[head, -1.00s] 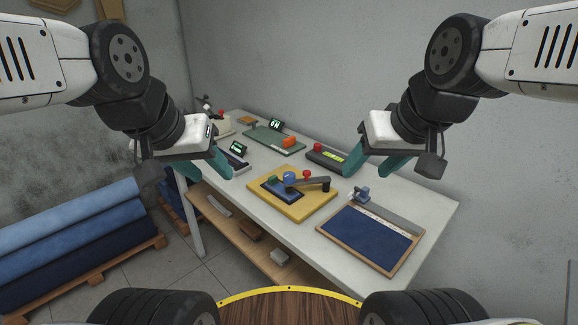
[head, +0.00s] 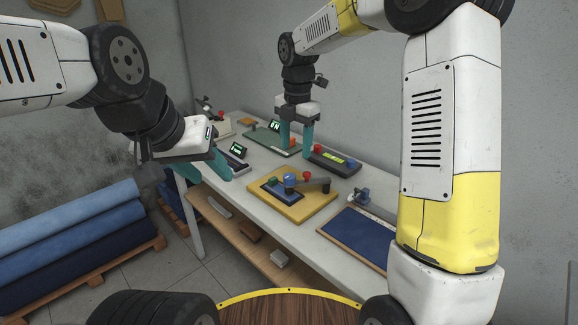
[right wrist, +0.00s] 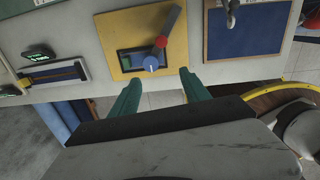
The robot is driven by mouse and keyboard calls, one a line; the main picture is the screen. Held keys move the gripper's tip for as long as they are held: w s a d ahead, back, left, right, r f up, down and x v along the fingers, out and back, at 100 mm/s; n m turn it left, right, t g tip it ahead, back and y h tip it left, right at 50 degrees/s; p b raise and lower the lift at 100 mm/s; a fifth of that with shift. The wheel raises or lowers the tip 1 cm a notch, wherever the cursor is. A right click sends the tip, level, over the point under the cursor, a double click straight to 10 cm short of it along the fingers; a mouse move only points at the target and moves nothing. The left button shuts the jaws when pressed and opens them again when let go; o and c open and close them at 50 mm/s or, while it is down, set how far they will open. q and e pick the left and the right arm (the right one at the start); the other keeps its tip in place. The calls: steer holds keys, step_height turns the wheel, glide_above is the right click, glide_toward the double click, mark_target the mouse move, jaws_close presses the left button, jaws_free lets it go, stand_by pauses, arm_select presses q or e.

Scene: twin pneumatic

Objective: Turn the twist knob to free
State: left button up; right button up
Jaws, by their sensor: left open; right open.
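The yellow fixture (head: 312,209) sits mid-table. It carries a round blue knob (head: 290,181), which looks like the twist knob, a red knob (head: 307,176) and a grey lever arm. In the right wrist view the blue knob (right wrist: 151,64) shows a pale mark on its top, and the red knob (right wrist: 161,42) is beside it. My left gripper (head: 207,170) is open and empty, left of the fixture.
A device with a lit yellow-green strip (head: 333,158) and red button stands behind the fixture. A green board (head: 268,140) lies farther back. A framed dark blue panel (head: 352,238) is at the right, partly hidden by my right arm. A small display device (head: 238,150) is at the left.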

mark_target(289, 176)
steer(key=w+a+f+n, duration=0.2)
steer(key=f, duration=0.1)
steer(key=shift+n+g, duration=0.3)
steer(key=shift+n, duration=0.1)
step_height(289, 176, down, 8)
steer(key=shift+d+r, duration=0.1)
steer(key=shift+r, duration=0.1)
steer(key=shift+c, duration=0.2)
jaws_close()
